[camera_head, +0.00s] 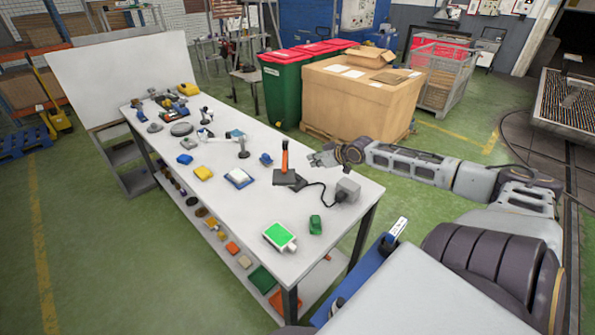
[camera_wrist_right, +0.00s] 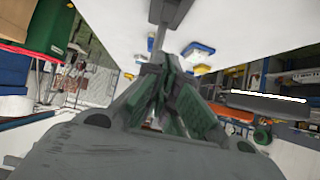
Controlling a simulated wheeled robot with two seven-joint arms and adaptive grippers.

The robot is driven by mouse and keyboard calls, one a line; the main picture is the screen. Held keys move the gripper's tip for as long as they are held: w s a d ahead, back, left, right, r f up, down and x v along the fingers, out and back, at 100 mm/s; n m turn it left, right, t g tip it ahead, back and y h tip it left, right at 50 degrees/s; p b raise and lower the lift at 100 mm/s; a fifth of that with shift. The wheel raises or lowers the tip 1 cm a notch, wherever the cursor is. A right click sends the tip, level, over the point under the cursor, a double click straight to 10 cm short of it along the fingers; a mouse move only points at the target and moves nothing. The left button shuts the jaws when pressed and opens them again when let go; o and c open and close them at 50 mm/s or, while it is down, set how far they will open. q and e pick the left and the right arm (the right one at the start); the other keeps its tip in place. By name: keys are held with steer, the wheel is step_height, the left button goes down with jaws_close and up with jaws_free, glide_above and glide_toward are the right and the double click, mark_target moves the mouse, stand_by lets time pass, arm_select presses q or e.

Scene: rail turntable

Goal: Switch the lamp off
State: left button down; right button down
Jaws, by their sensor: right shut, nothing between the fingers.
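An upright orange-handled lever (camera_head: 284,157) stands on a dark flat base (camera_head: 288,181) on the white table. A box with a bright green top (camera_head: 279,236) lies nearer the front edge; I cannot tell which of these is the lamp. My right gripper (camera_head: 316,159) is shut and empty, just right of the lever and apart from it. Its closed fingers (camera_wrist_right: 166,75) also show in the right wrist view, below a grey rod (camera_wrist_right: 158,38). My left gripper is not in view.
The white table (camera_head: 225,215) holds a small green object (camera_head: 315,225), a blue tray with a white piece (camera_head: 239,178), a yellow block (camera_head: 203,173) and several parts farther back. A large cardboard box (camera_head: 350,98) and green bins (camera_head: 284,92) stand behind it.

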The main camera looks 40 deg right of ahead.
steer(key=shift+w+a, duration=0.1)
steer(key=shift+w, duration=0.05)
stand_by(0.5)
steer(key=shift+w+a+f, duration=0.25)
steer(key=shift+w+f, duration=0.15)
steer(key=shift+w, duration=0.15)
steer(key=shift+w+f, duration=0.15)
steer(key=shift+w, duration=0.05)
steer(key=shift+w+d+f, duration=0.15)
steer(key=shift+d, duration=0.15)
steer(key=shift+w+d+f, duration=0.15)
steer(key=shift+w+f, duration=0.15)
steer(key=shift+w+f, duration=0.2)
steer(key=shift+w, duration=0.05)
